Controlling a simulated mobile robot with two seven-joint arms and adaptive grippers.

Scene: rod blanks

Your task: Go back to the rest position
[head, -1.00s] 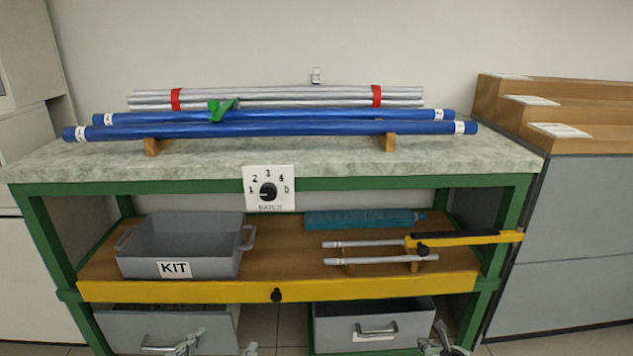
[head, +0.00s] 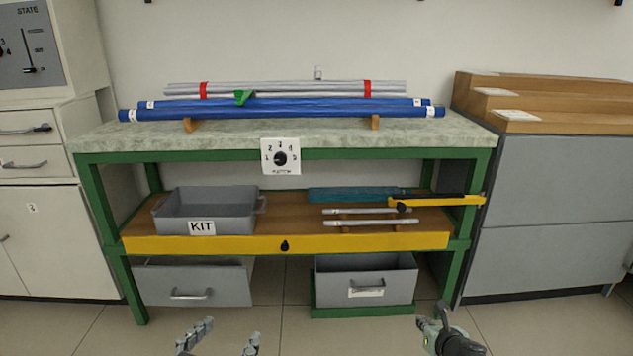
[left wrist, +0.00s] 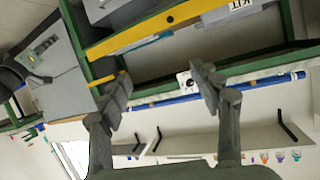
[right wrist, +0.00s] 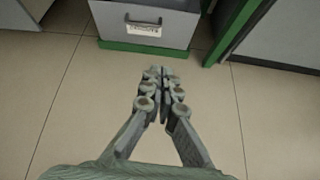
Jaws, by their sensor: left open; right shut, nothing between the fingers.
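My left gripper (head: 220,338) is at the bottom of the head view, in front of the workbench. Its fingers are spread apart with nothing between them, as the left wrist view (left wrist: 163,88) also shows.
The green-framed bench (head: 285,155) carries blue rods (head: 290,112) and silver rods (head: 285,88). Its shelf holds the grey KIT bin (head: 208,212), two short rods (head: 370,221) and a yellow-black tool (head: 437,201). The floor (head: 300,335) in front is clear.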

